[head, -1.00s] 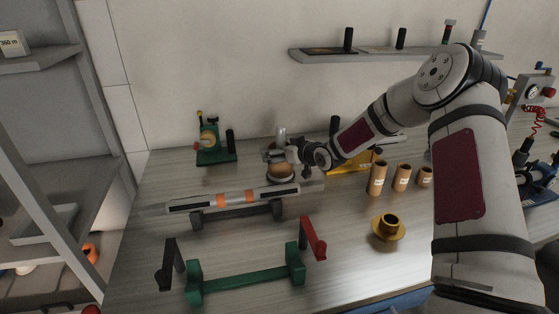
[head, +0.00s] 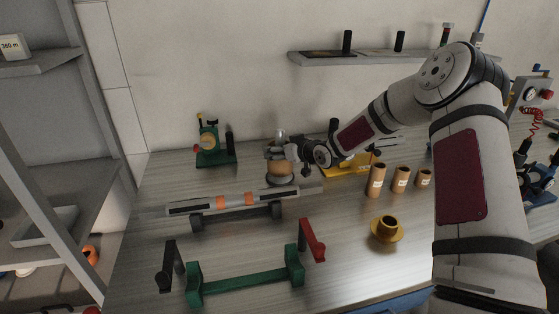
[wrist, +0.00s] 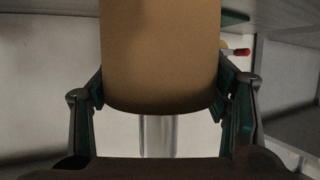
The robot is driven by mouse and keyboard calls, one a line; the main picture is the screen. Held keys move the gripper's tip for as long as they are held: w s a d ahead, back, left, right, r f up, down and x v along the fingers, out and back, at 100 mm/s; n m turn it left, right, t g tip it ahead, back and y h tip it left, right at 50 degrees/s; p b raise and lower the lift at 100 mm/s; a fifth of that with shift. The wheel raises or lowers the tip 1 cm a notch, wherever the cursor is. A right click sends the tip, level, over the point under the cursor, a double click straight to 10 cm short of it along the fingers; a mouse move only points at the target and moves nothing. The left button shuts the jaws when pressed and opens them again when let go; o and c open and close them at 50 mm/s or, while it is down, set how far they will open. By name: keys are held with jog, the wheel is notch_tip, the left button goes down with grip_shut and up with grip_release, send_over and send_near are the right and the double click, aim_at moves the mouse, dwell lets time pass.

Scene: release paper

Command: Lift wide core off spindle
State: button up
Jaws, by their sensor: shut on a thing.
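The wide core (wrist: 160,60) is a tan tube that fills the middle of the wrist view. My gripper (wrist: 160,100) is shut on it, one finger on each side. The silvery spindle (wrist: 158,135) sticks out of the core's lower edge in the wrist view, so the core is still around it. In the head view the core (head: 281,168) stands upright at the back middle of the bench, below my gripper (head: 279,154). The spindle's tip (head: 280,133) shows above the gripper. The core's lower end is near a round base (head: 280,179); any gap is too small to tell.
Three brown cores (head: 376,181) (head: 400,179) (head: 424,178) stand to the right, near a yellow stand (head: 345,170). A yellow flanged piece (head: 387,229) sits in front of them. A long roller (head: 235,200) and a green cradle (head: 245,283) lie in front. A wall shelf (head: 380,58) is above.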

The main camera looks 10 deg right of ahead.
aim_at(283, 133)
jog(key=shift+r+p, duration=0.8)
jog(key=shift+r, duration=2)
jog(key=shift+r+p, duration=1.1)
jog(key=shift+r, duration=2.4)
jog(key=shift+r, duration=0.1)
jog(key=shift+r+p, duration=0.8)
jog(key=shift+r, duration=1.85)
